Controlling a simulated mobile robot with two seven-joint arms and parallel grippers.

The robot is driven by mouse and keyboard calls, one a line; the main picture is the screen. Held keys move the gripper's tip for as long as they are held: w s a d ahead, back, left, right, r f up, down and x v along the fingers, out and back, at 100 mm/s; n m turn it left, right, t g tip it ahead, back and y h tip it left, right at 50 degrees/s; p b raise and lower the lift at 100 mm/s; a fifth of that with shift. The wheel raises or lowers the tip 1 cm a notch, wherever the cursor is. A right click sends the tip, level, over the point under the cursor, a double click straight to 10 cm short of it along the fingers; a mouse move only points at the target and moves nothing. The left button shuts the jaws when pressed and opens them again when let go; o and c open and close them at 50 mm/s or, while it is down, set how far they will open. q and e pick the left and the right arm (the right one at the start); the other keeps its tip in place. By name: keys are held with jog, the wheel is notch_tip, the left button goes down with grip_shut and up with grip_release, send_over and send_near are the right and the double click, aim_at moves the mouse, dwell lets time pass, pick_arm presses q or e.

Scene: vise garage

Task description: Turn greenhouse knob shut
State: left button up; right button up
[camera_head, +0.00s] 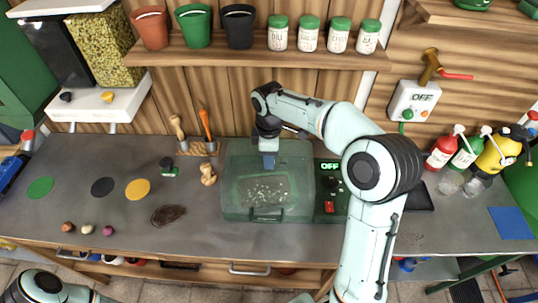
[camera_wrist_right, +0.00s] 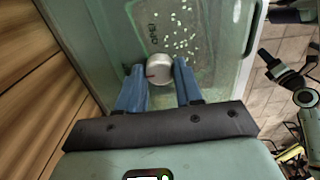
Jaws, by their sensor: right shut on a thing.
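The greenhouse (camera_head: 238,165) is a translucent green box on the workbench, with white specks showing through its window. My right gripper (camera_head: 268,161) points down at its back part. In the right wrist view the greenhouse knob (camera_wrist_right: 160,70) is a round silver dial with a red mark. My right gripper is shut on the knob, with a blue finger on each side. The letters "OPEN" are printed on the greenhouse beside the knob. The knob is hidden in the head view. My left arm shows only at the bottom left, and its gripper is out of view.
A control box (camera_head: 328,203) reading "OFF" stands right of the greenhouse, partly behind my right arm. A wooden figure (camera_head: 208,174) stands to its left. A shelf (camera_head: 265,60) with pots and jars hangs behind.

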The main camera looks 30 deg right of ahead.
dwell(0.3)
jog(key=o, duration=1)
jog(key=shift+o, duration=0.2)
notch_tip(320, 180, up, 13)
jog(key=shift+r, duration=0.15)
